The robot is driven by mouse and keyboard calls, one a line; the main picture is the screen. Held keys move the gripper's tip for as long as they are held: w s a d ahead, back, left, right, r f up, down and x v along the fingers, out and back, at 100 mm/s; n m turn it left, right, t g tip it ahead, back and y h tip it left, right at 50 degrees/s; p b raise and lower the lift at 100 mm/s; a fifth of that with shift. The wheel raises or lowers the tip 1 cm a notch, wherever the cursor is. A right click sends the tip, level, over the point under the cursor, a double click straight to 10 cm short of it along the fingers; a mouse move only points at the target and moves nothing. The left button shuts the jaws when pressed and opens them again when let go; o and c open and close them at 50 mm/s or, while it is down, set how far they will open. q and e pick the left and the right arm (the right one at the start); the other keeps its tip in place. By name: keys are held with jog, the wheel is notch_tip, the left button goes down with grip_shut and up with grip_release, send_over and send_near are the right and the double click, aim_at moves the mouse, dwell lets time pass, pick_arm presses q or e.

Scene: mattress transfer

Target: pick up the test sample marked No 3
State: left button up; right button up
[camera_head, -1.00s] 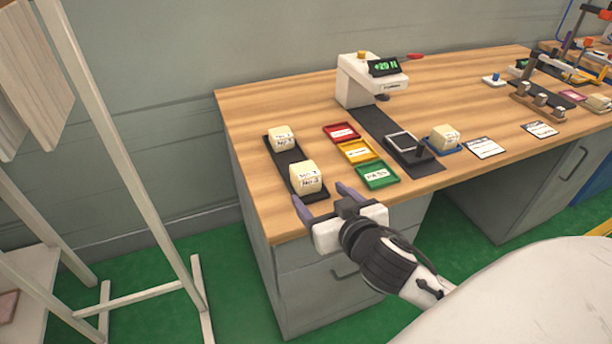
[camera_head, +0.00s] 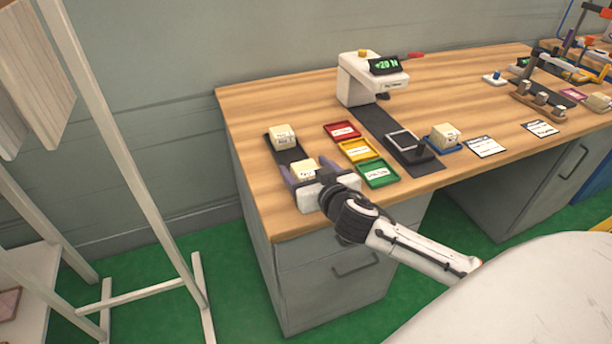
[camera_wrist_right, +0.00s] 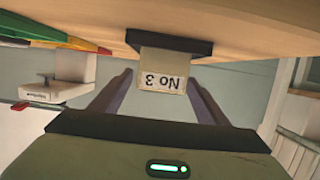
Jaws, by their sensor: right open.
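The test sample marked No 3 is a cream foam block (camera_head: 303,171) at the near end of a dark strip tray (camera_head: 287,154) on the left of the bench. In the right wrist view the same block (camera_wrist_right: 162,70) appears upside down with its "No 3" label readable. My right gripper (camera_head: 311,174) is open, its two fingers on either side of the block. In the wrist view the fingertips (camera_wrist_right: 160,80) reach the block's sides; I cannot tell whether they touch it. A second cream block (camera_head: 282,137) sits at the tray's far end. My left gripper is not in view.
Red (camera_head: 341,131), yellow (camera_head: 358,150) and green (camera_head: 378,173) trays lie just right of the gripper. A white test device (camera_head: 357,82) stands behind them. Another block (camera_head: 444,134) sits on a blue tray further right. A white wooden frame (camera_head: 130,165) stands left of the bench.

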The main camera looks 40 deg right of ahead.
jog(key=c, duration=1.1)
